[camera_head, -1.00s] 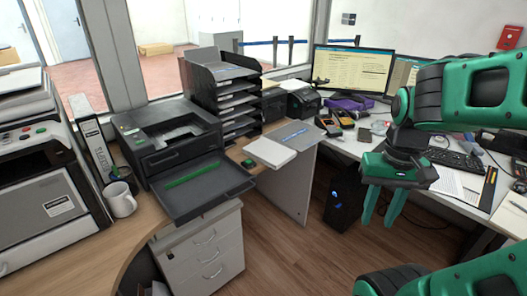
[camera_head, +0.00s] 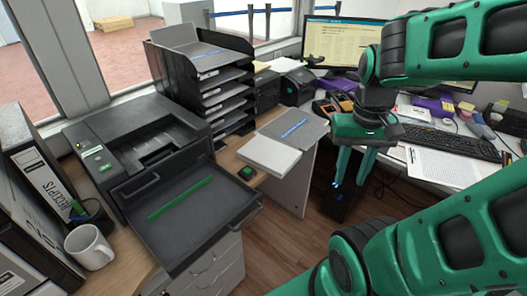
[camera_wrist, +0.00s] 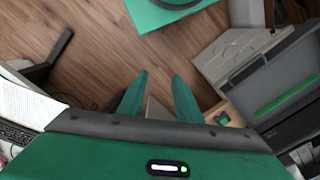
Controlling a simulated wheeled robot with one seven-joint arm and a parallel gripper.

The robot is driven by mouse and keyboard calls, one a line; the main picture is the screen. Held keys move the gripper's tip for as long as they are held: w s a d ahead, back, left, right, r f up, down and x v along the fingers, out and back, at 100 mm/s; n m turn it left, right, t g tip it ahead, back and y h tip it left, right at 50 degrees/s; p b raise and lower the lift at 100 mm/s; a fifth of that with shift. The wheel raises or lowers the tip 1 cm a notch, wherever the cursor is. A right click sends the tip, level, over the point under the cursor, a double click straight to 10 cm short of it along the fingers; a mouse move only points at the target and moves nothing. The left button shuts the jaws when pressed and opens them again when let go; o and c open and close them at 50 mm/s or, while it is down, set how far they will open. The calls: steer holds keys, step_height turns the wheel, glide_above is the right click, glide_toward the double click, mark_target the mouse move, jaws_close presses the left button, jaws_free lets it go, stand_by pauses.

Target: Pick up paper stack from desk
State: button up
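The paper stack (camera_head: 268,155) is a white, flat block lying on the wooden desk (camera_head: 229,160), right of the black printer. A grey flat item with a blue strip (camera_head: 296,126) lies directly behind it. My gripper (camera_head: 352,178) hangs to the right of the stack, over the gap between the two desks, with its fingers pointing down. It is apart from the stack. In the wrist view my gripper (camera_wrist: 160,76) shows two spread fingers with nothing held between them. I cannot make out the paper stack clearly in the wrist view.
The printer (camera_head: 140,140) with its extended tray (camera_head: 180,215) and a small green-topped box (camera_head: 247,173) are left of the stack. A black tray tower (camera_head: 205,80) stands behind. A white mug (camera_head: 88,246) is at the left. The monitor (camera_head: 335,45) and keyboard (camera_head: 450,142) are on the right desk.

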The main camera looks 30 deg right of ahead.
steer(key=shift+o, duration=1)
steer(key=m+t+y, duration=0.3)
steer(key=t+y, duration=0.9)
steer(key=t, duration=0.1)
glide_toward(295, 163)
steer(key=w, duration=0.1)
steer(key=x, duration=0.4)
steer(key=shift+w+a+f, duration=0.15)
steer(key=shift+w+a, duration=0.05)
steer(key=shift+a, duration=0.15)
steer(key=shift+x, duration=2.9)
steer(key=shift+s+a, duration=0.15)
